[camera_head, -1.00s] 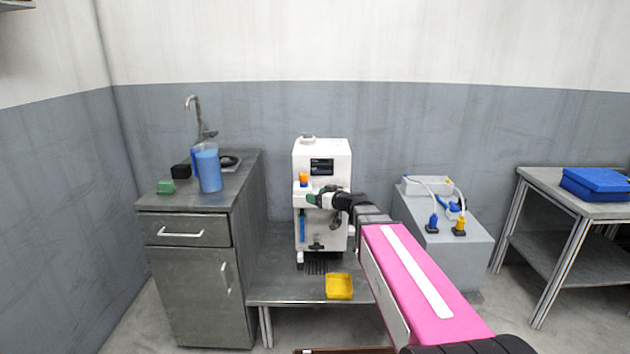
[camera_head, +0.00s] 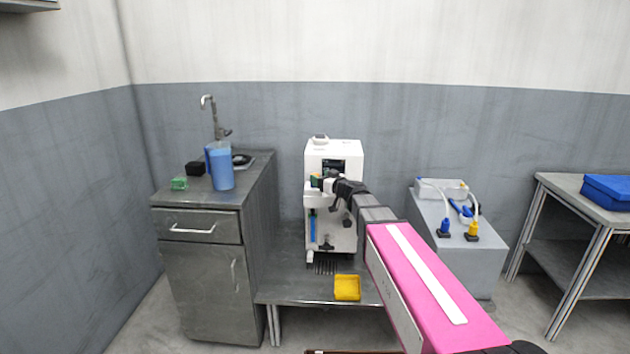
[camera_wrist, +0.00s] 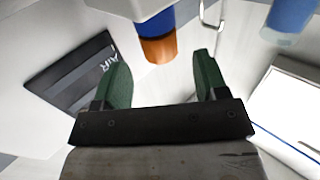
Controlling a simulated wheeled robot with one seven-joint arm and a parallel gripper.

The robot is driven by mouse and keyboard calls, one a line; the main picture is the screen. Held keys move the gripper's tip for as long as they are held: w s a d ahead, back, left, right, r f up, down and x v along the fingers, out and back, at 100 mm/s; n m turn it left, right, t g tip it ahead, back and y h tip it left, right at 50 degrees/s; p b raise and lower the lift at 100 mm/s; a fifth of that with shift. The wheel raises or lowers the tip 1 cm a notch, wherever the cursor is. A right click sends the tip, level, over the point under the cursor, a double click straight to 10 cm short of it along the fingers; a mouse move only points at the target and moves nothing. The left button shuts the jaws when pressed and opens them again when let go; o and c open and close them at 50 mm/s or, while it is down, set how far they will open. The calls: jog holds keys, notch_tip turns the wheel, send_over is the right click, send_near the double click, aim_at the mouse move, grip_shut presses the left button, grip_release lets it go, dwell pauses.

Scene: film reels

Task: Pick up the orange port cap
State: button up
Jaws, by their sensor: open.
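The orange port cap (camera_wrist: 158,49) shows in the wrist view, with a blue collar against it, on the front of a white machine (camera_head: 334,160). My gripper (camera_wrist: 162,62) is open, its two green fingers apart, one to each side of the cap in the picture. Whether the fingers reach around the cap in depth I cannot tell. Nothing is held. In the head view my gripper (camera_head: 318,182) is at the machine's upper front and hides most of the cap.
A dark panel lettered "AIR" (camera_wrist: 75,78) is close to the left finger in the wrist view. A yellow tray (camera_head: 347,288) lies on the low bench (camera_head: 285,290). A grey cabinet (camera_head: 200,262) with a blue jug (camera_head: 221,168) stands left; a grey box (camera_head: 480,258) with cables stands right.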

aim_at(315, 174)
jog(key=x, duration=0.4)
jog(key=shift+a+f, duration=0.1)
jog(key=shift+f, duration=0.1)
jog(key=c, duration=1)
jog(key=shift+r, duration=0.15)
